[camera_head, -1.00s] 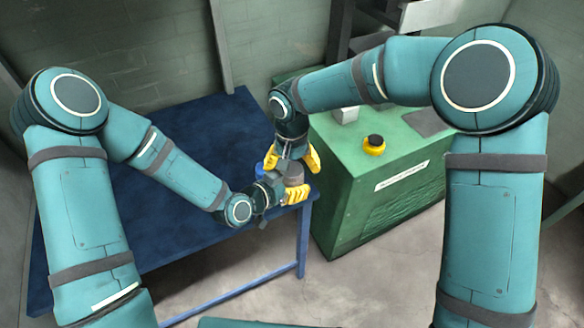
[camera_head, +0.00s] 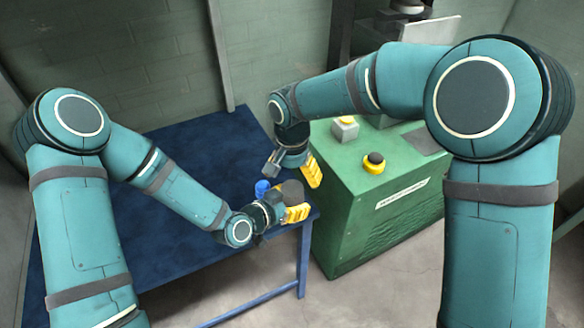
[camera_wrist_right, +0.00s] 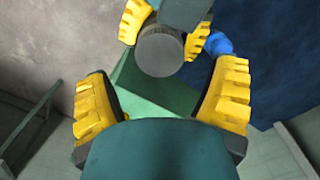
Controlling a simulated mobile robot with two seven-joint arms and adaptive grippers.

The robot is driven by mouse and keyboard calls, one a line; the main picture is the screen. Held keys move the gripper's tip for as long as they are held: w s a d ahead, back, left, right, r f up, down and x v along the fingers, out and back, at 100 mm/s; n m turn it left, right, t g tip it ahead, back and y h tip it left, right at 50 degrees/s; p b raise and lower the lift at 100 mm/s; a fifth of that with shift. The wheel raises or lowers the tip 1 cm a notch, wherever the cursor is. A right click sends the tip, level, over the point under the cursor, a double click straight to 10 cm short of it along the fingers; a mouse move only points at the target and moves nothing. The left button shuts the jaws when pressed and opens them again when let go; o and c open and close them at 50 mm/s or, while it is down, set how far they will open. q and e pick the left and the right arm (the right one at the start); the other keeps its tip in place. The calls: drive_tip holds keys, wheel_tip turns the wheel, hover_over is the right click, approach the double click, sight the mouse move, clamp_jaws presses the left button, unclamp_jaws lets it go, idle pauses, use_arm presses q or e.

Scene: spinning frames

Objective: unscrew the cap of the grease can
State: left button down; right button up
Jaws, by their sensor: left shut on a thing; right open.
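The grease can (camera_head: 291,189) is a grey round can with a darker top, near the right corner of the blue table. My left gripper (camera_head: 285,200) is shut around it from the left. In the right wrist view, the round grey ribbed top (camera_wrist_right: 160,50) sits between the left gripper's yellow fingers (camera_wrist_right: 168,30). I cannot tell where cap and can body part. My right gripper (camera_head: 292,172) is open just above the can; its yellow fingers (camera_wrist_right: 165,85) stand wide apart, apparently clear of the top. The can's lower part is hidden.
A small blue object (camera_head: 262,187) is close beside the can, and also shows in the right wrist view (camera_wrist_right: 220,44). The blue table (camera_head: 190,165) is otherwise largely clear. A green cabinet (camera_head: 385,220) with a black-and-yellow knob (camera_head: 374,162) stands to the right.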

sight(292, 188)
drive_tip(key=shift+f, duration=2.2)
drive_tip(key=c, duration=1.3)
drive_tip(key=shift+n, duration=1.7)
drive_tip(key=o, duration=1.3)
drive_tip(key=shift+c, duration=0.2)
